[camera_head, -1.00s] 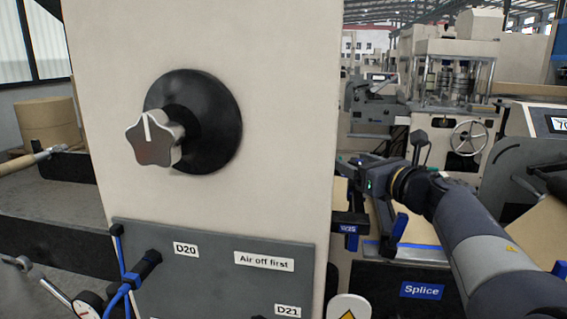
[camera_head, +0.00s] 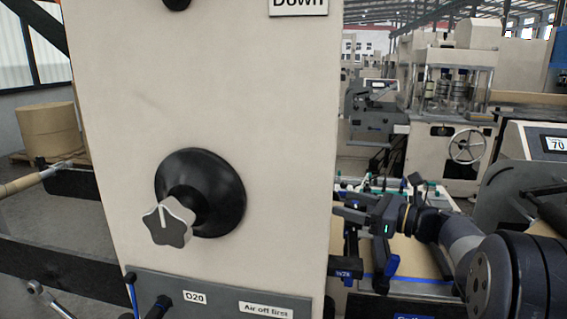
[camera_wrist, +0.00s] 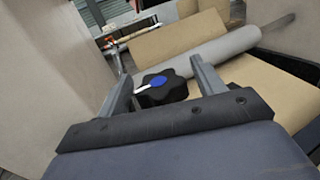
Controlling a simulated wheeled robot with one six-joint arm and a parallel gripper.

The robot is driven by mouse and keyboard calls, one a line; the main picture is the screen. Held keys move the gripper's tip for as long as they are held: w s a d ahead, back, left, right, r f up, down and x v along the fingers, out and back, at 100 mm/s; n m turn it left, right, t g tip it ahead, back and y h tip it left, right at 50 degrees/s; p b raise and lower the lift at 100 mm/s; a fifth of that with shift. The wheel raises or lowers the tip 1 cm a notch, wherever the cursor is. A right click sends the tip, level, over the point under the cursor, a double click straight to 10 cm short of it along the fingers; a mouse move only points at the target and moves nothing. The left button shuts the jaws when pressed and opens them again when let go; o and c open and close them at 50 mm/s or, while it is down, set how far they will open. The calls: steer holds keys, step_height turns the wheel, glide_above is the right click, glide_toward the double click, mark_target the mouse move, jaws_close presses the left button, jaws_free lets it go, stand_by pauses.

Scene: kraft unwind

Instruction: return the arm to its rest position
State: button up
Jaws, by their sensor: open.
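My gripper (camera_head: 348,210) is at the right of the cream machine panel in the head view, with my arm reaching in from the lower right. In the wrist view its two fingers (camera_wrist: 165,85) stand apart with a gap between them. Nothing is seen held.
The cream panel (camera_head: 110,130) fills the left and middle of the head view. A silver star knob (camera_head: 168,222) on a black round base juts from it. A grey roller (camera_wrist: 215,50) and brown sheets lie past the gripper.

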steer(key=shift+r+n+g+y+p, duration=0.25)
steer(key=shift+n+g+y+p, duration=0.6)
steer(key=shift+p, duration=0.85)
steer(key=b+v, duration=0.4)
steer(key=v, duration=0.7)
steer(key=shift+w+a+g, duration=0.1)
steer(key=shift+g, duration=0.15)
